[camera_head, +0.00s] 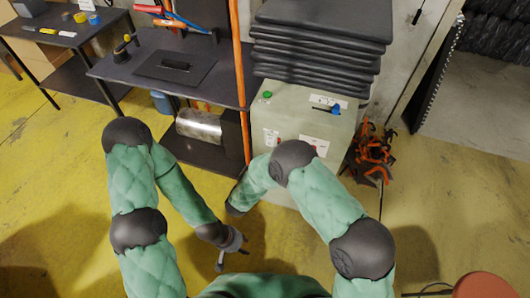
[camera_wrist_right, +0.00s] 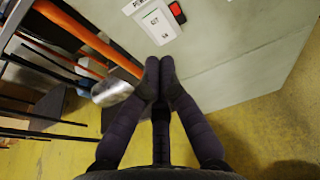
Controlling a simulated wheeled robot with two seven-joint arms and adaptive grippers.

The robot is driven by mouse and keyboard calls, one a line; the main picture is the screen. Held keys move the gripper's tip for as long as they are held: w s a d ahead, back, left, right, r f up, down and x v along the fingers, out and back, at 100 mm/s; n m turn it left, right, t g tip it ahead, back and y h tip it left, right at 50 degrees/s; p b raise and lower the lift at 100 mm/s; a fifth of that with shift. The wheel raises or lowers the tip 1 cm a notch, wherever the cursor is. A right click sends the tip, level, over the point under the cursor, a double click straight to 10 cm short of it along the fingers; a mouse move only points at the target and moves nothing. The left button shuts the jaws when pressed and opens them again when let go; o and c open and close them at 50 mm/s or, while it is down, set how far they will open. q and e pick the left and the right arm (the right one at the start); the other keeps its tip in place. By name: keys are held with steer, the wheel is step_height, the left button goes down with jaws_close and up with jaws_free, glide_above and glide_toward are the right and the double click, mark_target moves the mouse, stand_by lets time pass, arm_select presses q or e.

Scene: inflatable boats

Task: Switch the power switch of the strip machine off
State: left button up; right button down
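The strip machine (camera_head: 318,127) is a pale grey-green box behind my right arm in the head view. In the right wrist view its side panel (camera_wrist_right: 225,55) carries a small red switch (camera_wrist_right: 176,10) at the top edge, beside a white label plate (camera_wrist_right: 158,24). I take the red switch for the power switch; its position cannot be told. My right gripper (camera_wrist_right: 159,67) has its fingertips together, with nothing seen between them, below the plate and switch. In the head view my arm hides it. My left gripper (camera_head: 232,257) is low over the floor, fingers apart and empty.
A dark table (camera_head: 125,65) with tools stands left of the machine, with an orange post (camera_head: 240,80) between. Black stacked sheets (camera_head: 315,45) lie on the machine. Orange-black clamps (camera_head: 372,155) stand at its right. The yellow floor (camera_head: 60,200) at left is clear.

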steer(key=shift+v, duration=1.1)
steer(key=s+d+f+m+g+h, duration=0.2)
steer(key=s+d+f+m+g, duration=0.5)
steer(key=s+d+f+g, duration=0.55)
steer(key=s+a+f+m+g+y, duration=0.1)
steer(key=s+m+g+y, duration=0.3)
steer(key=s+m, duration=0.5)
steer(key=s+a+f+m+g+y, duration=0.1)
steer(key=s+a+m+y, duration=0.1)
steer(key=s+m+y, duration=0.55)
steer(key=w+d+m+t, duration=0.1)
steer(key=m, duration=0.3)
steer(key=d+m+t+h, duration=0.1)
steer(key=d+m, duration=0.1)
steer(key=m, duration=0.1)
steer(key=w+d+m+t, duration=0.1)
steer(key=m, duration=0.3)
steer(key=shift+w+d+r+m+t+h, duration=0.2)
steer(key=shift+w+d+m+t+h, duration=0.05)
steer(key=shift+w+d+m+t, duration=0.1)
